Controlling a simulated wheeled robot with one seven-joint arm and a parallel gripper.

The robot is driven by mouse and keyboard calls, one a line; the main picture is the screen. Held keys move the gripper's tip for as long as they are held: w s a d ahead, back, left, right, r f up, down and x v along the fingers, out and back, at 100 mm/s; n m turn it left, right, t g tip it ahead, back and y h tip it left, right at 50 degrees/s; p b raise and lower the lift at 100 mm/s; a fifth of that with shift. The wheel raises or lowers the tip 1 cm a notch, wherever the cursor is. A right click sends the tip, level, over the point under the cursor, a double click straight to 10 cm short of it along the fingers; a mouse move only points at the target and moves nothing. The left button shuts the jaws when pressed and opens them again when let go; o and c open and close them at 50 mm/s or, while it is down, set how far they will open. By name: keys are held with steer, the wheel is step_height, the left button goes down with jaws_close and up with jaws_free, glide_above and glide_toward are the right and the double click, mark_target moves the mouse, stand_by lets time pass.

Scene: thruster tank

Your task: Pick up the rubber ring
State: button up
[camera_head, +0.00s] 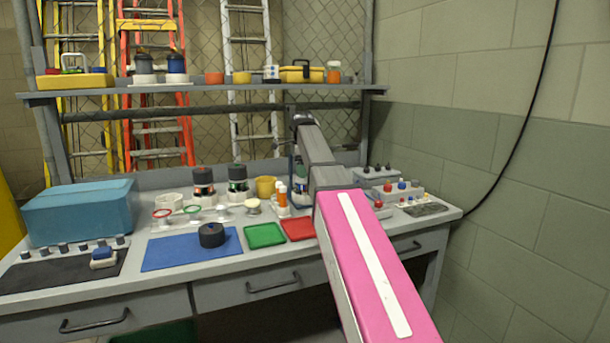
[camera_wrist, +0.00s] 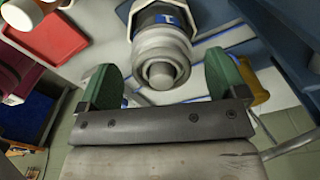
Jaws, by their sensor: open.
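A thin red ring (camera_head: 162,216) and a thin green ring (camera_head: 192,212) show on small pale stands at the left-middle of the bench in the head view. I cannot tell which, if either, is the rubber ring. My gripper is open in the wrist view (camera_wrist: 158,85), with its green fingers spread apart. A grey, stepped round end of a thing with a blue label (camera_wrist: 163,62) shows between and beyond the fingers. I cannot tell whether it touches them. In the head view the arm hides most of the area around the gripper.
A red tray (camera_head: 298,235), a green tray (camera_head: 264,239) and a blue mat (camera_head: 165,260) lie along the bench front. A black round thing (camera_head: 211,234) stands on the mat. An orange-and-white bottle (camera_head: 282,197) stands beside the arm. A shelf (camera_head: 210,88) runs above.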

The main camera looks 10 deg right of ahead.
steer(key=shift+f, duration=0.2)
stand_by(0.5)
steer(key=c, duration=1)
